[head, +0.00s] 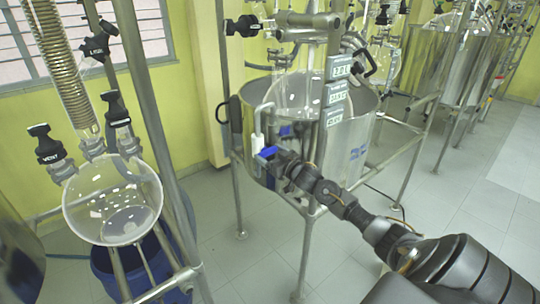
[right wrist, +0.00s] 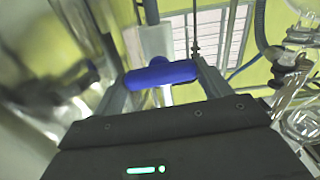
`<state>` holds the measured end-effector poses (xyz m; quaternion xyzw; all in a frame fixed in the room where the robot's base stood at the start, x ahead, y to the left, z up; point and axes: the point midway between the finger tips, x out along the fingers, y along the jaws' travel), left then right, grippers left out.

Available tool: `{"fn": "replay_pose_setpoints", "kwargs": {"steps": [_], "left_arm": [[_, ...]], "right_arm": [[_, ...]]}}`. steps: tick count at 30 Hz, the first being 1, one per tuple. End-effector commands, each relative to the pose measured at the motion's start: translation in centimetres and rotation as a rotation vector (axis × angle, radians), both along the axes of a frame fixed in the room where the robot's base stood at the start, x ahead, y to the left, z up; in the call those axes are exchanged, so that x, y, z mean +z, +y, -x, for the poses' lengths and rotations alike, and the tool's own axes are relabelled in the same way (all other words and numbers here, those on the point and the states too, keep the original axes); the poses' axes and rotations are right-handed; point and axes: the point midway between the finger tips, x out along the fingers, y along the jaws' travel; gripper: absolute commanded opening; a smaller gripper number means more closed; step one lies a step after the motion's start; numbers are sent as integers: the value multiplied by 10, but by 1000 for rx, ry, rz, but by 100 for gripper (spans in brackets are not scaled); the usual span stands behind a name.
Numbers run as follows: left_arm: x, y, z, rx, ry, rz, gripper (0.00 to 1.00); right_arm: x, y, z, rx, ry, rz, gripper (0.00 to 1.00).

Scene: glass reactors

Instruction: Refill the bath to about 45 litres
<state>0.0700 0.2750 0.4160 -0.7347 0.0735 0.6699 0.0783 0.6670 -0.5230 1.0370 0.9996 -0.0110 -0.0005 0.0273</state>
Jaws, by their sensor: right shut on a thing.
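The bath is a large steel vessel (head: 358,155) on a metal stand in the middle of the head view, with a round glass flask (head: 297,92) inside it. A blue valve handle (head: 267,152) sits at the bath's front left, below a pale bent pipe (head: 259,120). My right gripper (head: 275,158) is shut on the blue handle. The right wrist view shows the handle (right wrist: 160,74) lying across between the two fingers. Three small displays hang at the bath; the top one (head: 339,66) seems to read 7.0 L. My left gripper is out of view.
A glass flask with black-capped valves (head: 113,200) hangs in a frame at left, above a blue bucket (head: 130,268). Another steel vessel (head: 455,65) stands at back right. Stand legs rise around the bath. The tiled floor at right is clear.

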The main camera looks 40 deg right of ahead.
Motion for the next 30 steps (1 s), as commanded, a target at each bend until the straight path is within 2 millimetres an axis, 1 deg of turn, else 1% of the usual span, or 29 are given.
{"fn": "replay_pose_setpoints", "kwargs": {"steps": [5, 21, 30], "left_arm": [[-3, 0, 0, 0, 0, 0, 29], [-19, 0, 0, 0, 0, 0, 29], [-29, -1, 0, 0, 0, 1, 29]], "right_arm": [[-1, 0, 0, 1, 2, 109, 54], [-1, 1, 0, 1, 11, 606, 54], [-1, 2, 0, 0, 15, 833, 54]]}}
